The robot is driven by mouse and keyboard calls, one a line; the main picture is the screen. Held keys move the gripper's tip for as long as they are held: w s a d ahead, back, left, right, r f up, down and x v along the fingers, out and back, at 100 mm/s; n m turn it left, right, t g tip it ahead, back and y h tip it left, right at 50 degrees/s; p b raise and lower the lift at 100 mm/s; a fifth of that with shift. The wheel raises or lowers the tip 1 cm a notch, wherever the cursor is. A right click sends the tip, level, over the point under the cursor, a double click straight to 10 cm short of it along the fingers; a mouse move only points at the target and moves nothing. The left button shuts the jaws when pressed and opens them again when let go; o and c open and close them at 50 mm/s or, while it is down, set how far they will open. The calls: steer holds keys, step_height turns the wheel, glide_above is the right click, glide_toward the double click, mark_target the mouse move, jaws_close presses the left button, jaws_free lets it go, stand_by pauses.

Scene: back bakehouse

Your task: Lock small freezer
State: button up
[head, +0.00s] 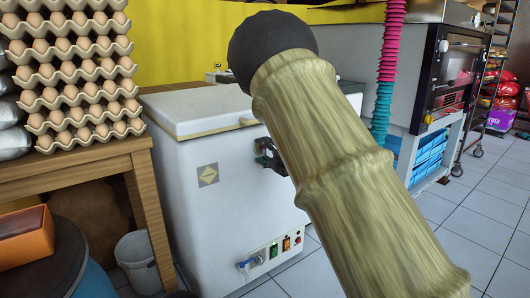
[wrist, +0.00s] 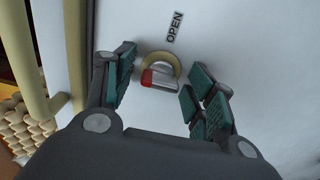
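The small freezer (head: 215,165) is a white chest with its lid down, in the middle of the head view. Its white front also fills much of the wrist view (wrist: 270,70). In the wrist view a lock (wrist: 158,68) shows as a beige ring with a red and grey knob, below a printed "OPEN" label (wrist: 174,27). My gripper (wrist: 159,80) is open, its green-padded fingers on either side of the lock and apart from it. In the head view my gripper (head: 268,157) shows small at the freezer front, and my arm hides the lock.
A wooden table (head: 150,185) with stacked egg trays (head: 70,75) stands left of the freezer. A white bucket (head: 137,262) is on the floor beside it. A switch panel (head: 272,250) is low on the freezer. An oven (head: 450,70) stands at right; tiled floor there is open.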

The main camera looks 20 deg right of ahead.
steer(key=v, duration=1.2)
steer(key=shift+f, duration=0.1)
stand_by(0.4)
